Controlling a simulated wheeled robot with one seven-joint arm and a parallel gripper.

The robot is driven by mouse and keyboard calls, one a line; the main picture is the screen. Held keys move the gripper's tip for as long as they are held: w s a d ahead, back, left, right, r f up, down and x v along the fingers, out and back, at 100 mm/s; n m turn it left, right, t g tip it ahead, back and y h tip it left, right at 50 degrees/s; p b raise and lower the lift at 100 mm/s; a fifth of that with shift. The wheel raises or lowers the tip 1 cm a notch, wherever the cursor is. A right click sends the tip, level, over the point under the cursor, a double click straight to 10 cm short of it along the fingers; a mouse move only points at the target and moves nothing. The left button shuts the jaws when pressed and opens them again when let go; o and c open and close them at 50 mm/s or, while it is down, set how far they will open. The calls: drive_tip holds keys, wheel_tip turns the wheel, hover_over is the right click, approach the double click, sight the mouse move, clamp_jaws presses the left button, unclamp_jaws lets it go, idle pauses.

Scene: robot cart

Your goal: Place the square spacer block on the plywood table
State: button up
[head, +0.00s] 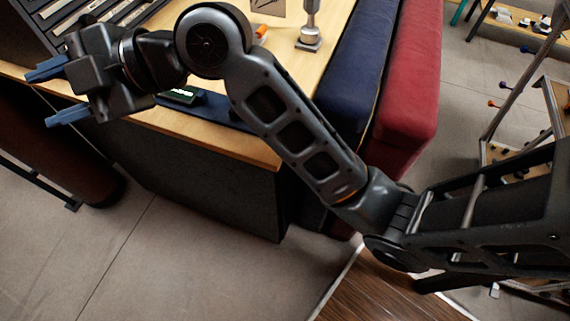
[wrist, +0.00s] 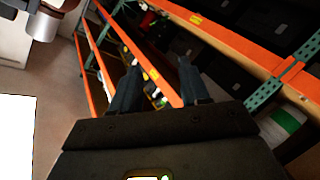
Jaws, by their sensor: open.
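My gripper (head: 42,98) is open, with its blue fingers apart and nothing between them, at the left of the head view. It is near the front edge of a table with a light wooden top (head: 296,74). This may be the plywood table, but I cannot be sure. The gripper's two fingers also show in the wrist view (wrist: 158,88), pointing toward shelving. I cannot make out the square spacer block in either view.
A metal post on a base (head: 310,30) and a small orange object (head: 261,31) stand on the table. Blue (head: 352,65) and red (head: 412,85) padded blocks adjoin its right side. Floor in front is clear.

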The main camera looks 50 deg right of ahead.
drive_tip(key=s+d+f+m+t+h, duration=0.2)
drive_tip(key=s+d+f+m+h, duration=0.25)
drive_tip(key=s+f+m, duration=0.4)
drive_tip(key=s+d+f+m+t+h, duration=0.3)
drive_tip(key=s+f+m+h, duration=0.25)
drive_tip(key=s+m, duration=0.45)
drive_tip(key=s+d, duration=0.4)
drive_tip(key=s, duration=0.6)
drive_tip(key=s+d+r+h, duration=0.1)
drive_tip(key=s+d, duration=0.4)
drive_tip(key=s, duration=0.5)
drive_tip(key=shift+s+r+g, duration=0.15)
drive_tip(key=shift+r+g, duration=0.1)
drive_tip(key=shift+g, duration=0.15)
drive_tip(key=shift+m, duration=0.25)
